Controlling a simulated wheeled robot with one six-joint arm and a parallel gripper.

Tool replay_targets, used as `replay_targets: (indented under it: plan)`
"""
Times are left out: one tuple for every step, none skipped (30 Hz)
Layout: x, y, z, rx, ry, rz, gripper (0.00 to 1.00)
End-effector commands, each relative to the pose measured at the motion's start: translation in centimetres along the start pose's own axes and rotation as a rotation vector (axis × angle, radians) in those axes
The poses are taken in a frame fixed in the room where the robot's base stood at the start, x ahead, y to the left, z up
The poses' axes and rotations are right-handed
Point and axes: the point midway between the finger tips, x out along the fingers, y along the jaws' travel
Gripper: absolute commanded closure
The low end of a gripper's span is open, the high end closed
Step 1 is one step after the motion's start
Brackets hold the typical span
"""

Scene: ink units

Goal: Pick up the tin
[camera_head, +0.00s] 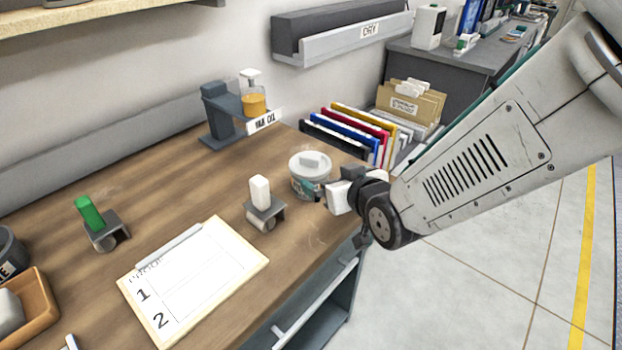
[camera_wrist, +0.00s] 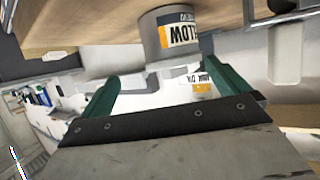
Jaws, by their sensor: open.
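The tin (camera_head: 309,182) is a grey round can with a pale lid and a small light block-like knob on top. It stands upright on the wooden bench near the front edge. In the wrist view the tin (camera_wrist: 176,34) appears upside down, with a yellow and white label reading in part "LLOW". My gripper (camera_head: 328,196) is just right of the tin in the head view, partly overlapping its edge. In the wrist view my gripper (camera_wrist: 163,72) has its two green fingers spread wide, with nothing between them. The tin lies beyond the fingertips. Whether they touch is unclear.
A roller with a white handle (camera_head: 261,194) stands left of the tin, and a green-handled roller (camera_head: 91,213) further left. A clipboard (camera_head: 256,266) lies in front. An oil stand (camera_head: 216,112) and a row of coloured folders (camera_head: 350,130) are behind. A shelf marked DRY (camera_head: 340,45) hangs above.

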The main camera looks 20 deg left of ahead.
Motion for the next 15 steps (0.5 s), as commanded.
replay_targets:
  plan:
    - [0.5,-0.9,0.3,-0.007,0.017,-0.015,0.0]
    - [0.6,-1.3,0.3,-0.009,0.029,-0.021,0.0]
    - [0.9,-1.7,0.3,-0.011,0.04,-0.027,0.0]
    - [1.1,-1.9,0.2,-0.012,0.046,-0.029,0.0]
    - [1.4,-1.9,0.2,-0.013,0.05,-0.031,0.0]
    - [1.8,-2.0,0.2,-0.013,0.053,-0.032,0.0]
    - [2.2,-2.0,0.2,-0.013,0.053,-0.031,0.0]
    - [2.5,-2.0,0.1,-0.013,0.054,-0.031,0.0]
    - [3.0,-2.0,0.1,-0.013,0.054,-0.031,0.0]
    - [3.3,-2.0,0.1,-0.013,0.053,-0.031,0.0]
    - [3.6,-1.9,0.1,-0.012,0.053,-0.03,0.0]
    - [4.0,-1.9,0.0,-0.012,0.053,-0.03,0.0]
    - [4.4,-1.9,-0.1,-0.012,0.053,-0.03,0.0]
    - [4.8,-1.9,-0.1,-0.012,0.053,-0.03,0.0]
    - [5.5,-1.9,-0.1,-0.012,0.053,-0.03,0.0]
